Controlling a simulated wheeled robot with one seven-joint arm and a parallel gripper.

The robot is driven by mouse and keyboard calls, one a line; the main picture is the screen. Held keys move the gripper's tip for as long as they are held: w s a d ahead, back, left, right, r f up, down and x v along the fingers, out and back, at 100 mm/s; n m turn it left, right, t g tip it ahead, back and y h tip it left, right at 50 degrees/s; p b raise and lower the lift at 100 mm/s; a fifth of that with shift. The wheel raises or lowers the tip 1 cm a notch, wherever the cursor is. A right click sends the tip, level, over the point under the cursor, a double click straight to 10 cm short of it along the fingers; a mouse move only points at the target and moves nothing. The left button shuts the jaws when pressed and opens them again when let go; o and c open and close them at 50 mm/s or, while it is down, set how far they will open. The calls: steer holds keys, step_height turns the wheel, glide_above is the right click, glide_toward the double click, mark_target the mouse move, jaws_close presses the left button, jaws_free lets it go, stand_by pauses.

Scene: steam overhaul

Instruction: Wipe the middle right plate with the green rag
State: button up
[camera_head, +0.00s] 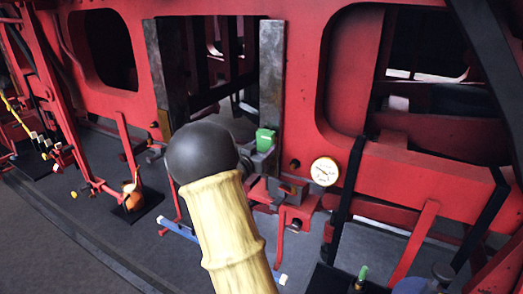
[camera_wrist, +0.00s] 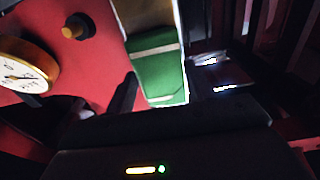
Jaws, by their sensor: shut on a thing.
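The green rag (camera_head: 265,138) is against the lower part of the upright grey plate on the right (camera_head: 271,75). In the wrist view the rag (camera_wrist: 158,70) lies as a green block with a pale band, below the plate's brownish lit face (camera_wrist: 146,16). My gripper (camera_head: 260,152) is shut on the rag, low at the plate; my arm's tan link and dark round joint partly hide the area in front. The rag looks in contact with the plate or very close; I cannot tell which. A second upright grey plate (camera_head: 166,70) stands to the left.
A red locomotive frame (camera_head: 290,110) surrounds the plates. A round white-faced gauge (camera_head: 324,171) is right of my gripper, also in the wrist view (camera_wrist: 24,70). A dark knob (camera_wrist: 75,26) sticks out nearby. An orange oil can (camera_head: 132,192) stands on the floor left.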

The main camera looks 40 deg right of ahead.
steer(key=shift+r+p, duration=0.65)
steer(key=shift+r, duration=0.6)
steer(key=shift+f, duration=0.1)
steer(key=shift+f+b, duration=1.9)
steer(key=shift+f, duration=0.05)
steer(key=shift+f+b, duration=1.6)
steer(key=shift+f, duration=0.35)
steer(key=shift+a, duration=0.1)
